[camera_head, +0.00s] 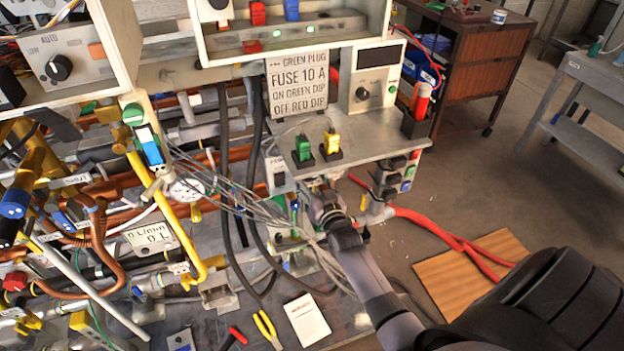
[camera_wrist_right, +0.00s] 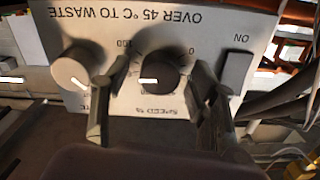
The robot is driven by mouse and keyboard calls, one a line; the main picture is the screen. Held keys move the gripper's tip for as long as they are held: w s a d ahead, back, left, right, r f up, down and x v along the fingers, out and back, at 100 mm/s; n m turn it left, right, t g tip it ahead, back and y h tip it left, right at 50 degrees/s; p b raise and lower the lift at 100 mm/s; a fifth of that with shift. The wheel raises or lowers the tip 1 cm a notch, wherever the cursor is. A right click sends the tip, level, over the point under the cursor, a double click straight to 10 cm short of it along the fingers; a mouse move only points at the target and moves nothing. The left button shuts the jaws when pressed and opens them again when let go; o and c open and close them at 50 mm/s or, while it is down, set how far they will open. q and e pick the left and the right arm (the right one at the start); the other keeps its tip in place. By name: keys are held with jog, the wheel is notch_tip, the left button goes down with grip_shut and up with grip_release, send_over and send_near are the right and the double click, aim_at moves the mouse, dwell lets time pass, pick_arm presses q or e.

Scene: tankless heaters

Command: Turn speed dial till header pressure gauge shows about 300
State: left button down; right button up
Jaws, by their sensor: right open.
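The speed dial (camera_wrist_right: 163,73) is a black round knob with a white pointer mark, on a pale panel seen upside down in the right wrist view. The mark points left in that picture. My right gripper (camera_wrist_right: 159,76) is open, with one finger on each side of the dial; I cannot tell whether they touch it. In the head view my right arm reaches under the grey shelf, and its gripper (camera_head: 318,190) is partly hidden there. A round white gauge (camera_head: 187,190) sits among the pipes; its label and reading are too small to read. My left gripper is out of view.
A grey knob (camera_wrist_right: 71,71) and a dark ON switch (camera_wrist_right: 237,71) flank the dial. Thin grey cables (camera_head: 240,205) hang left of my right gripper. The shelf (camera_head: 365,147) overhangs it. Red hoses (camera_head: 420,217) run to the right.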

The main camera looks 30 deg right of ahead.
jog(key=v, duration=1.2)
dwell(0.3)
jog(key=s+a+f+n+g+y, duration=0.1)
jog(key=s+a+f+g, duration=0.2)
jog(key=f, duration=0.6)
jog(key=s+a+f+n+g+y, duration=0.1)
jog(key=s+a+f+g, duration=0.2)
jog(key=f, duration=0.7)
jog(key=s+a+f+n+g+y, duration=0.1)
jog(key=s+a+f, duration=0.3)
jog(key=f, duration=0.5)
jog(key=s+f+n+g, duration=0.1)
jog(key=s+f+g, duration=0.2)
jog(key=s, duration=0.7)
jog(key=s+a+f+n+g, duration=0.1)
jog(key=s+f+g, duration=0.2)
jog(key=s+f, duration=0.5)
jog(key=s+f+n+g+y, duration=0.1)
jog(key=s+f, duration=0.5)
jog(key=s, duration=0.7)
jog(key=n+g, duration=0.1)
jog(key=g, duration=0.1)
jog(key=shift+s+a+f+g, duration=0.2)
jog(key=shift+s+a+g, duration=0.05)
jog(key=shift+g, duration=0.05)
